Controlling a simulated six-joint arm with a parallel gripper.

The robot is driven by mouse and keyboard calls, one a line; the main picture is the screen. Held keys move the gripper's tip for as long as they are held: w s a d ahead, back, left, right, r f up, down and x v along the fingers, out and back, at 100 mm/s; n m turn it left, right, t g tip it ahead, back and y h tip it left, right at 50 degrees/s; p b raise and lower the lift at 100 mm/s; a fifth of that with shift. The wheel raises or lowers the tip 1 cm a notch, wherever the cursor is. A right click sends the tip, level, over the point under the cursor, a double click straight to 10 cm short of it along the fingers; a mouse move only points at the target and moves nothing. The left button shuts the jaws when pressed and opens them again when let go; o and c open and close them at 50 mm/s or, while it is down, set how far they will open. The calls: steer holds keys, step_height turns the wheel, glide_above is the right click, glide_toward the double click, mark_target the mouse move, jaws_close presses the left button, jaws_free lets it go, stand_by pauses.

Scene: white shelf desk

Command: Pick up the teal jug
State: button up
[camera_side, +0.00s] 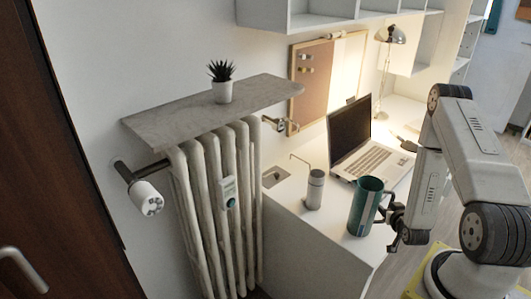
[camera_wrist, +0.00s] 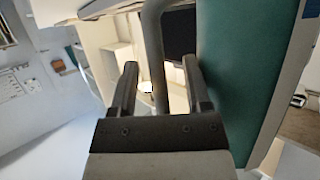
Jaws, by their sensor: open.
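The teal jug (camera_side: 364,207) stands upright near the front edge of the white desk, its dark handle toward my arm. My gripper (camera_side: 388,215) is just right of the jug, at the handle's side. In the wrist view the jug's teal wall (camera_wrist: 243,75) fills the right side, close beside the right finger. The grey curved bar of the handle (camera_wrist: 153,50) shows between the two fingertips of my open gripper (camera_wrist: 161,70). I cannot tell whether the fingers touch it. Part of the handle is hidden by the gripper in the side view.
A grey cylinder with a bent thin rod (camera_side: 315,190) stands left of the jug. An open laptop (camera_side: 365,150) is behind it, and a lamp (camera_side: 390,35) farther back. A radiator (camera_side: 215,190) under a shelf with a potted plant (camera_side: 222,90) is left of the desk.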

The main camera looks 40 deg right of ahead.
stand_by(0.3)
jaws_close()
stand_by(1.3)
